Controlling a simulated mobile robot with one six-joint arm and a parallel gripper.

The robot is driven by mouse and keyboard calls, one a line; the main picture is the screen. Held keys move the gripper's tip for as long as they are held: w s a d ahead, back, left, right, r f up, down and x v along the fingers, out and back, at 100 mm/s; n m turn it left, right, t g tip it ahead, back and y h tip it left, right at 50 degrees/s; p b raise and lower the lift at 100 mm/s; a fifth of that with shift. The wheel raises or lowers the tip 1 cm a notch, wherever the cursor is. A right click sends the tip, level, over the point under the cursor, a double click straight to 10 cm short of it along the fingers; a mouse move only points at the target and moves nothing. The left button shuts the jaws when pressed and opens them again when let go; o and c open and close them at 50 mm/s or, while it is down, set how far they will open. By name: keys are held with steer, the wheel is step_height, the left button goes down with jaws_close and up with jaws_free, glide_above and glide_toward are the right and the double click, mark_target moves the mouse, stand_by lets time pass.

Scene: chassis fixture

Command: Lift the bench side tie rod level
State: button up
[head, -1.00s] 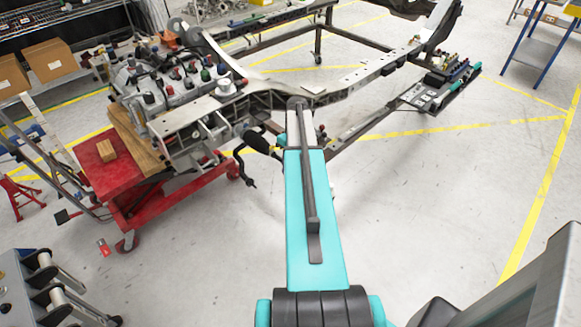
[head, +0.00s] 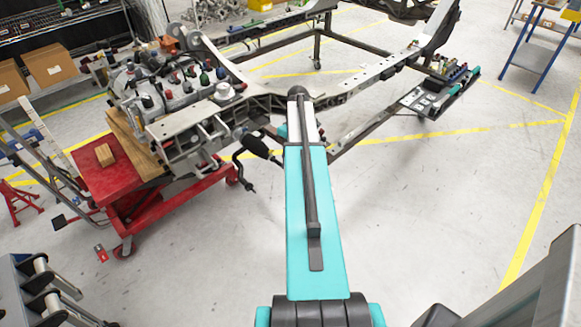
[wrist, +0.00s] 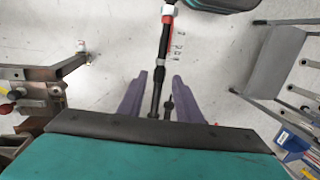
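The tie rod, a dark rod with a black bellows boot (head: 257,147), hangs by the near end of the chassis frame in the head view, its lower end bent. In the wrist view a dark rod with a red band and white collar (wrist: 167,22), apparently the tie rod, runs down between the purple fingers of my gripper (wrist: 160,77). The fingers stand apart, with a visible gap on both sides of the rod, so my gripper appears open around it. The head view hides my gripper behind my teal arm.
The metal chassis frame (head: 190,119) stands beyond my arm. A red lift cart (head: 103,181) is at the left, a tool tray (head: 425,104) at the right of the frame. Grey floor (head: 430,210) is clear at the right.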

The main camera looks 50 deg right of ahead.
steer(key=b+v, duration=0.1)
steer(key=v, duration=0.7)
steer(key=shift+r, duration=0.3)
steer(key=shift+w, duration=0.1)
